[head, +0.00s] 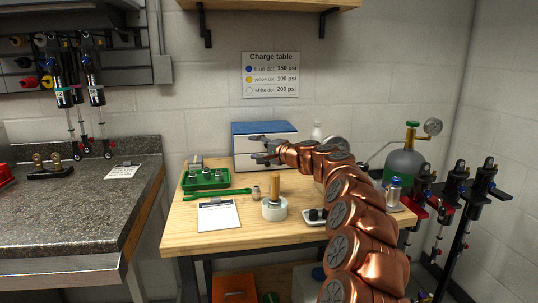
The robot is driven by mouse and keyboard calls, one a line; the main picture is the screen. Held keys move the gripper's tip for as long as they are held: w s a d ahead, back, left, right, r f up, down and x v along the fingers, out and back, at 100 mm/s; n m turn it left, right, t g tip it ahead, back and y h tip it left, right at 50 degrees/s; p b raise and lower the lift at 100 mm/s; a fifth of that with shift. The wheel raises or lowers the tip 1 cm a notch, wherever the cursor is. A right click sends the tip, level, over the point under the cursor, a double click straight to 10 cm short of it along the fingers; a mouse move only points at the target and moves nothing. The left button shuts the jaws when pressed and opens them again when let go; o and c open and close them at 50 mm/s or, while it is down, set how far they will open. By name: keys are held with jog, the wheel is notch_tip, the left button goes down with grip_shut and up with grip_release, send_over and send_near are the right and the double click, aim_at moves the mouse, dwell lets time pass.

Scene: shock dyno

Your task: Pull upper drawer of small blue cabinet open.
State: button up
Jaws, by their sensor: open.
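The small blue cabinet (291,130) stands at the back of the wooden table, against the wall. It has a blue top and a pale front. My gripper (254,148) is in front of the cabinet's face, with its fingers spread and pointing left. Nothing shows between the fingers. The gripper and my wrist hide much of the drawer fronts. I cannot make out the upper drawer's edge or handle, or whether the fingers touch the cabinet.
The wooden table (192,240) holds a green tray (226,180) with metal parts, a green wrench (231,192), a clipboard (218,216) and a white round piece with a wooden handle (275,209). A green gas bottle (404,166) stands right. A granite counter (95,213) is left.

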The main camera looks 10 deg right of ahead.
jog(key=w+d+f+m+t+h+b, duration=0.25)
jog(key=w+d+f, duration=0.2)
jog(key=d, duration=0.45)
jog(key=d+p+x, duration=0.1)
jog(key=p+x, duration=0.4)
jog(key=x, duration=0.3)
jog(key=shift+w+r, duration=0.25)
jog(key=shift+r, duration=0.1)
jog(key=shift+a+m+t, duration=0.15)
jog(key=shift+m+t, duration=0.1)
jog(key=shift+c, duration=0.3)
grip_shut()
